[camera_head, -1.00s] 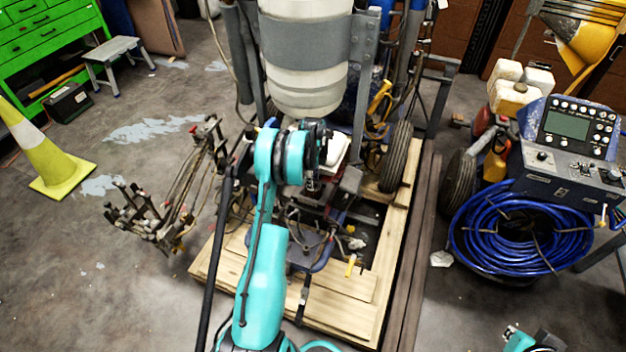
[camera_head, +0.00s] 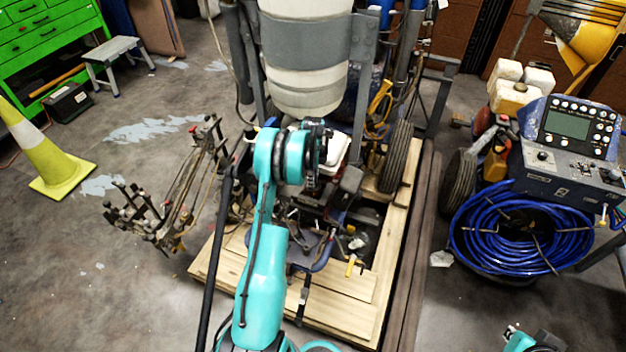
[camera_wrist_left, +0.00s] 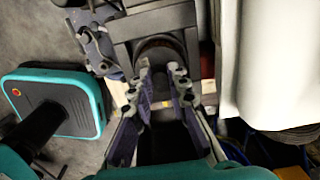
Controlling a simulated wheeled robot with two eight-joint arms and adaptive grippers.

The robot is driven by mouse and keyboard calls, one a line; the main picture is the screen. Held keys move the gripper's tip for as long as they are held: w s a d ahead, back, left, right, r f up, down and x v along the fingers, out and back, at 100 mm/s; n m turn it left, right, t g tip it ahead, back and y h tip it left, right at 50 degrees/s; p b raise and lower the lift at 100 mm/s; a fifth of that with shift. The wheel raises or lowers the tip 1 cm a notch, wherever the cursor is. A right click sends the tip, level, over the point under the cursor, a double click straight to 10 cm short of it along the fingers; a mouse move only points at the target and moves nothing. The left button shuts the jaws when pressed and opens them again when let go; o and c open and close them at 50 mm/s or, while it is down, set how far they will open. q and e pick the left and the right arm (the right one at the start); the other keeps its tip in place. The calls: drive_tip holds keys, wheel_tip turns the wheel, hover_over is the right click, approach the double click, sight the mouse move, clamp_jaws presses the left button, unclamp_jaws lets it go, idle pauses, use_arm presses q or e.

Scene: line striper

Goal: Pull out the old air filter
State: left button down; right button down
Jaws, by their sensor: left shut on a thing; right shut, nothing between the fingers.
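In the left wrist view, my left gripper (camera_wrist_left: 160,78) is shut on a dark rounded part (camera_wrist_left: 159,46), which I take to be the old air filter. The part's upper edge sits against a grey frame (camera_wrist_left: 160,20); I cannot tell whether it is still seated. In the head view, my left gripper (camera_head: 318,180) is over the machine's engine area, mostly hidden by my teal wrist, and the filter cannot be made out. My right gripper (camera_head: 535,342) shows only in part at the bottom right edge, away from the machine, shut and empty.
The striper stands on a wooden pallet (camera_head: 340,318), with a white tank (camera_head: 305,75) above the engine and a tyre (camera_head: 396,157) at right. A coiled blue hose (camera_head: 475,235) and control panel (camera_head: 567,125) stand further right. The floor at left is open beside a yellow cone (camera_head: 60,170).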

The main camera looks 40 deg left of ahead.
use_arm(q)
drive_tip(key=shift+r+p, duration=0.3)
drive_tip(key=shift+r, duration=0.5)
drive_tip(key=shift+r+p, duration=0.85)
drive_tip(key=shift+r, duration=0.85)
